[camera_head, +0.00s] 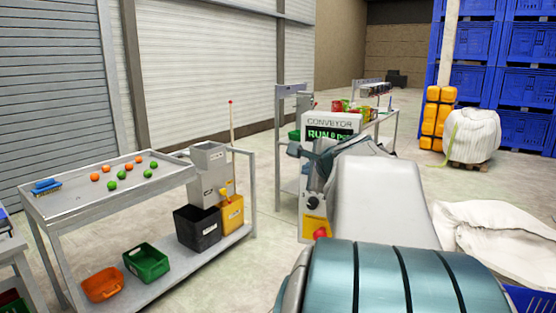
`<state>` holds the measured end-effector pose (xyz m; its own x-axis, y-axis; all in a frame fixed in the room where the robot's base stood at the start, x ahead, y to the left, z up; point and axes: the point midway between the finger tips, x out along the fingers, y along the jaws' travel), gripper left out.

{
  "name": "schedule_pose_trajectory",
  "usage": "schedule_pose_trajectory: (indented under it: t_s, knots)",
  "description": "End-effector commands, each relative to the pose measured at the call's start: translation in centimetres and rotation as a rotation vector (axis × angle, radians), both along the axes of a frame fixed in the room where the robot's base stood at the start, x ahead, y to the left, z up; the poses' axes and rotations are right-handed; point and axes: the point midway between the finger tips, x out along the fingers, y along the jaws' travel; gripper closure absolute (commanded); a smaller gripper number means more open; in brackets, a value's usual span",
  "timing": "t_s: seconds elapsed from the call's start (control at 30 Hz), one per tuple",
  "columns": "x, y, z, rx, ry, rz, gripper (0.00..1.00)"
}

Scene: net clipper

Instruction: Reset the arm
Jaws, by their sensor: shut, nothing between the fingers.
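A metal table (85,205) at left carries orange and green balls and a blue item (46,186). Bins, including a green one (147,262), sit on its lower shelf.

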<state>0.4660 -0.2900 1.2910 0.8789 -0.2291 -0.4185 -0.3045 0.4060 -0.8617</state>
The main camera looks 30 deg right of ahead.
Motion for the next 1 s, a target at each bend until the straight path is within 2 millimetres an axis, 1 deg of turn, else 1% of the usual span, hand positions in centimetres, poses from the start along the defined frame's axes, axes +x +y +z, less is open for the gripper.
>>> schedule_pose_trajectory:
  t_s: [0.27, 0.37, 0.47, 0.5, 0.57, 0.6, 0.67, 0.7, 0.73, 0.77, 0.8, 0.87, 0.9, 1.0]
  knots:
    - [0.0, 0.2, -0.1, -0.003, 0.003, 0.005, 1.00]
    - [0.3, 1.9, -0.9, -0.033, 0.040, 0.059, 1.00]
    - [0.5, 6.2, -3.1, -0.119, 0.130, 0.198, 1.00]
    - [0.3, 8.6, -4.3, -0.170, 0.179, 0.280, 1.00]
    - [-0.4, 12.4, -6.5, -0.261, 0.260, 0.422, 1.00]
    - [-1.1, 14.9, -8.0, -0.328, 0.314, 0.524, 1.00]
    - [-2.6, 18.3, -10.2, -0.431, 0.391, 0.677, 1.00]
    - [-3.7, 20.3, -11.7, -0.501, 0.439, 0.780, 1.00]
    - [-4.7, 21.7, -12.8, -0.556, 0.473, 0.857, 1.00]
    - [-5.8, 23.0, -13.9, -0.610, 0.505, 0.934, 1.00]
    - [-7.2, 24.5, -15.2, -0.684, 0.547, 1.037, 1.00]
    - [-9.5, 26.3, -17.1, -0.792, 0.604, 1.184, 1.00]
    - [-10.9, 27.2, -18.2, -0.863, 0.635, 1.275, 1.00]
    - [-14.0, 28.5, -20.5, -1.015, 0.701, 1.469, 1.00]
